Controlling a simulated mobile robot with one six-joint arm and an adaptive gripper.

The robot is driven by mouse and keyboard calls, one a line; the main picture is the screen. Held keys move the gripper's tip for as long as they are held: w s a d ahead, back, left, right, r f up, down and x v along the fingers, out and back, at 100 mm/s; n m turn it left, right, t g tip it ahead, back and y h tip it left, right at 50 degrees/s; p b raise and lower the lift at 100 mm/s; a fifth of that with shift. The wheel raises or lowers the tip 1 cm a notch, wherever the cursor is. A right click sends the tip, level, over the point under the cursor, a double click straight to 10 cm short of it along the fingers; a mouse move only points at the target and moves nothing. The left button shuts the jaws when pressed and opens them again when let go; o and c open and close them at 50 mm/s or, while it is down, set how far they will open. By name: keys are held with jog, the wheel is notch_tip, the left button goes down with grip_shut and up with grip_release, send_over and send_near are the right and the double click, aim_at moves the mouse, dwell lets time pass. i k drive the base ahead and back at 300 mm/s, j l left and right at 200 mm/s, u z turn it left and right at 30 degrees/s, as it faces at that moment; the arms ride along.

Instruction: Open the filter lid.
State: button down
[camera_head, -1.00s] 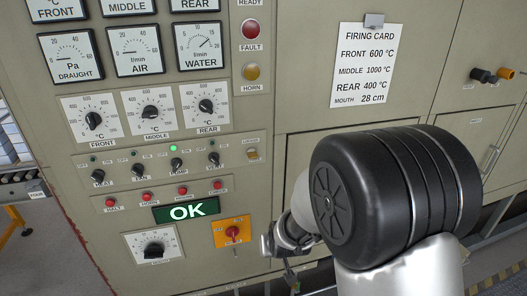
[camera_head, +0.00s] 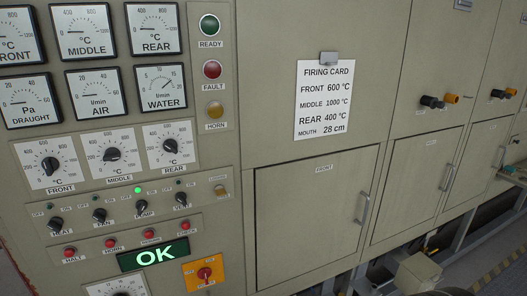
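I cannot make out a filter lid in this view; nothing visible is labelled as a filter. A closed panel door (camera_head: 318,215) labelled FRONT, with a vertical handle (camera_head: 366,193) at its right edge, is on the furnace side. A small beige box (camera_head: 418,272) is low at the bottom right, partly cut off; I cannot tell what it is. My gripper is out of view.
The control panel (camera_head: 225,130) with gauges, dials, switches and a lit green OK display (camera_head: 153,254) fills the left. A firing card (camera_head: 324,100) is clipped at the centre. More closed doors (camera_head: 415,185) with handles and cable connectors (camera_head: 432,102) run right. Striped floor marking (camera_head: 497,275) is at lower right.

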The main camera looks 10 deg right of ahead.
aim_at(422, 267)
jog(key=z, duration=1.6)
jog(key=i+l+z, duration=0.1)
jog(key=i, duration=0.95)
jog(key=i+l+z, duration=0.1)
jog(key=i, duration=0.95)
